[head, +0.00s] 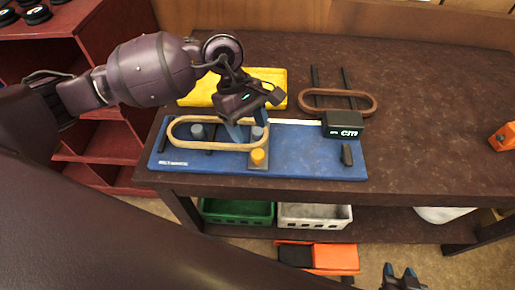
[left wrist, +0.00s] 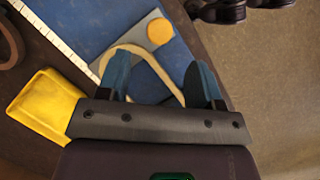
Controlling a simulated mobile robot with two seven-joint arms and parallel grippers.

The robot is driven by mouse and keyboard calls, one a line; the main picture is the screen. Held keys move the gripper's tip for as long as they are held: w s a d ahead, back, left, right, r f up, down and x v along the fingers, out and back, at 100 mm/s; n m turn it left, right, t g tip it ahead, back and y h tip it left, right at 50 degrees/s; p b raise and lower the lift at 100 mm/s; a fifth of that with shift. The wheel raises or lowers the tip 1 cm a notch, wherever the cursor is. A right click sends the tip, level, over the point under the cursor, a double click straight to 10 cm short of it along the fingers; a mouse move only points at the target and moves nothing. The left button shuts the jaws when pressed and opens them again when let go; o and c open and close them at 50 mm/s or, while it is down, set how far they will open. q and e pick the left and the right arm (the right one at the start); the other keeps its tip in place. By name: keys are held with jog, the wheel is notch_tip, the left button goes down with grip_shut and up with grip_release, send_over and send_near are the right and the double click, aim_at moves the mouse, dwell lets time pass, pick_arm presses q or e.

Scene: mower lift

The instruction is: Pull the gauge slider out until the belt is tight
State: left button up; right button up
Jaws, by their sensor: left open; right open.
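A blue board (head: 310,160) lies on the brown table. A tan belt (head: 205,148) loops around a grey pulley (head: 196,131) at left and another at right, partly hidden by my gripper; I cannot tell how tight it is. A grey slider plate (head: 257,168) with an orange knob (head: 258,155) sits in front of the right pulley. My left gripper (head: 247,130) is open above the belt's right end, behind the knob. In the left wrist view, the belt (left wrist: 150,62) passes between its open fingers (left wrist: 160,85), and the knob (left wrist: 160,32) is beyond them. My right gripper (head: 402,274) is open and empty, low in front of the table.
A black box (head: 342,124) and a small black block (head: 346,155) are on the board's right. An orange object (head: 503,137) sits at far right. The table between is clear.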

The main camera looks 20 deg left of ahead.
aim_at(258, 153)
pick_arm(q)
jog(key=x, duration=0.7)
jog(key=shift+f, duration=0.15)
jog(key=shift+d, duration=0.1)
grip_shut()
